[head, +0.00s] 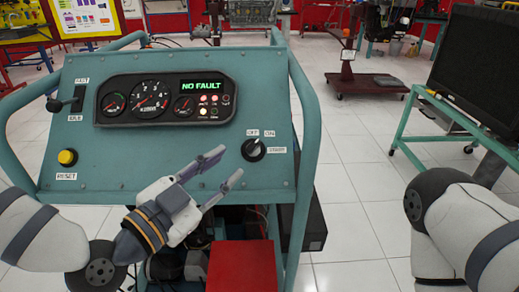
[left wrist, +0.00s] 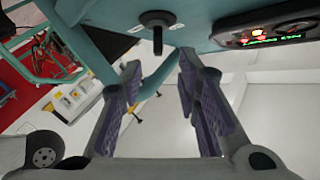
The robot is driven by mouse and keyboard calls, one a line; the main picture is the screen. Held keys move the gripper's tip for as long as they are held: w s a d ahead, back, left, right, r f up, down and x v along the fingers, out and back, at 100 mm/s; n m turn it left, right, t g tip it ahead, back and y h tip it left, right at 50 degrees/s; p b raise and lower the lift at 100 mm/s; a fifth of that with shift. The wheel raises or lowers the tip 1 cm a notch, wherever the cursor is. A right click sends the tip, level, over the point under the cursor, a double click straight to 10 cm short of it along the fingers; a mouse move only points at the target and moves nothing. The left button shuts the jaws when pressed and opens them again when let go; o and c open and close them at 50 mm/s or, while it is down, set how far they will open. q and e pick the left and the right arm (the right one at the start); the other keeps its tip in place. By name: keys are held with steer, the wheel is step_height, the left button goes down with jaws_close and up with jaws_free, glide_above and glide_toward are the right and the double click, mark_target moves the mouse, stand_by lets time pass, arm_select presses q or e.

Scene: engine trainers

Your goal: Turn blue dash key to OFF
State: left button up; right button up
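The blue dash panel (head: 150,75) carries a round black key switch (head: 253,150) at its lower right. Labels OFF, ON and START stand around it. The key's handle appears tilted up and to the right, but I cannot tell surely which label it points at. My left gripper (head: 231,165) is open and empty, just left of and below the key, its fingers pointing toward it. In the left wrist view the dark key (left wrist: 157,22) stands out from the panel, beyond and roughly between the open fingertips, with no visible contact. My right gripper is out of view.
The panel also holds a gauge cluster (head: 165,98) with a lit NO FAULT display, a throttle lever (head: 76,98) and a yellow reset button (head: 67,157). A blue tubular frame (head: 303,130) edges the panel's right side. A red box (head: 242,268) sits below.

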mark_target(248, 151)
arm_select(q)
steer(key=x, duration=0.8)
steer(key=shift+f, duration=0.1)
steer(key=shift+s, duration=0.1)
jaws_close()
